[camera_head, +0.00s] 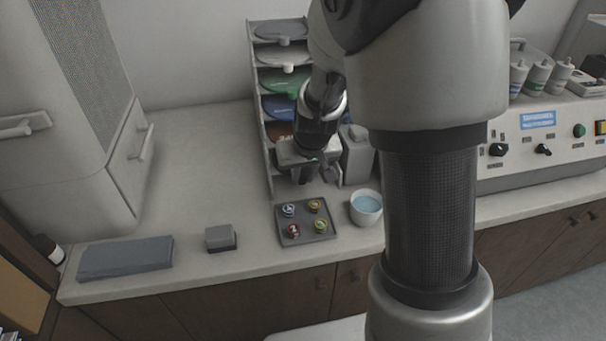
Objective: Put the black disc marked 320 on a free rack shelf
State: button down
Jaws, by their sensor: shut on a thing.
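My gripper (308,178) is low in front of the right side of the rack (265,165), pointing down. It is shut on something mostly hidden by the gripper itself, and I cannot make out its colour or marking. I cannot pick out a black disc marked 320. The rack's upper shelves hold a dark grey disc (280,29), a light grey disc (282,56), a green disc (280,81), a blue disc (279,106) and a brown disc (277,130). The lowest part of the rack is partly behind my gripper, so I cannot tell what is there.
A dark tray (305,238) with several small coloured round pieces lies in front of the rack. A bowl of blue liquid (366,207) and a grey container (357,155) stand to its right.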

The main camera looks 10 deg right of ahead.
dwell(0.3)
jog(key=c, duration=1.5)
grip_release()
jog(key=p+v, duration=0.4)
jog(key=v, duration=1.3)
jog(key=shift+r, duration=0.25)
jog(key=shift+t, duration=0.5)
jog(key=s+r+p, duration=0.3)
jog(key=s+r, duration=0.2)
jog(key=s+r+p, duration=0.3)
jog(key=s+r, duration=0.3)
jog(key=s+d+r+p, duration=0.1)
jog(key=s+r+p, duration=0.3)
jog(key=s+r, duration=0.2)
